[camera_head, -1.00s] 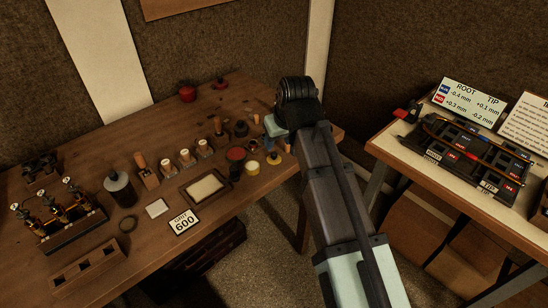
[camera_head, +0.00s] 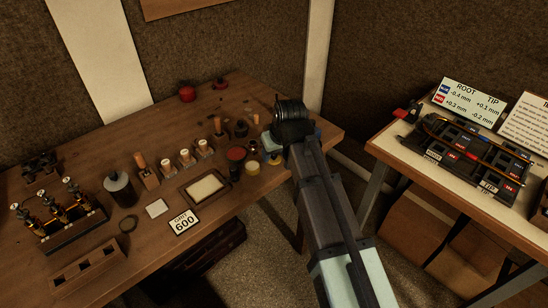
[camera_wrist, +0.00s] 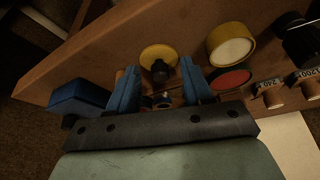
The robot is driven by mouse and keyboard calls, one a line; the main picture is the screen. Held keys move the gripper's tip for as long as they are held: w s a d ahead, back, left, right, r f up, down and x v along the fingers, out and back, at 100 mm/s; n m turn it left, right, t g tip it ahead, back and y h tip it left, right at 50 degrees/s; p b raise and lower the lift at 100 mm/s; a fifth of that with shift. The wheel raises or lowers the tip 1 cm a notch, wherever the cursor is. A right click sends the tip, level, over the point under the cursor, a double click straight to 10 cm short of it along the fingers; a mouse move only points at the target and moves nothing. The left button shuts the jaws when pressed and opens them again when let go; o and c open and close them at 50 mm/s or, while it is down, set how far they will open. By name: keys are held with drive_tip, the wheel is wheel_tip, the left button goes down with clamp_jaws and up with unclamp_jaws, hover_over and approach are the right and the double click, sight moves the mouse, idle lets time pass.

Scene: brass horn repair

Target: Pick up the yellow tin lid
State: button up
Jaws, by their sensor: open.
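The yellow tin lid (camera_wrist: 158,55) is a flat round disc with a dark knob on it, lying near the table edge in the wrist view. In the head view it shows as a small yellow disc (camera_head: 275,159) beside my gripper. My gripper (camera_wrist: 160,88) has two blue fingers, spread apart with a gap between them. The lid lies just beyond the fingertips in the wrist view, roughly in line with the gap; I cannot tell the height between them. In the head view my gripper (camera_head: 272,145) is partly hidden by my own wrist.
A yellow tin with a pale top (camera_wrist: 231,45) and a red round tin (camera_wrist: 231,79) stand close to the right finger. A blue block (camera_wrist: 78,97) is left of the left finger. Small dark parts (camera_wrist: 162,99) lie between the fingers.

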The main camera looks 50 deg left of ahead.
sight(275, 155)
clamp_jaws()
idle(0.4)
drive_tip(key=shift+r, duration=0.1)
wheel_tip(275, 155, up, 9)
drive_tip(key=shift+f, duration=0.2)
drive_tip(key=s+a, duration=0.1)
drive_tip(key=s, duration=0.6)
drive_tip(key=shift+s+f, duration=0.2)
drive_tip(key=shift+s, duration=0.1)
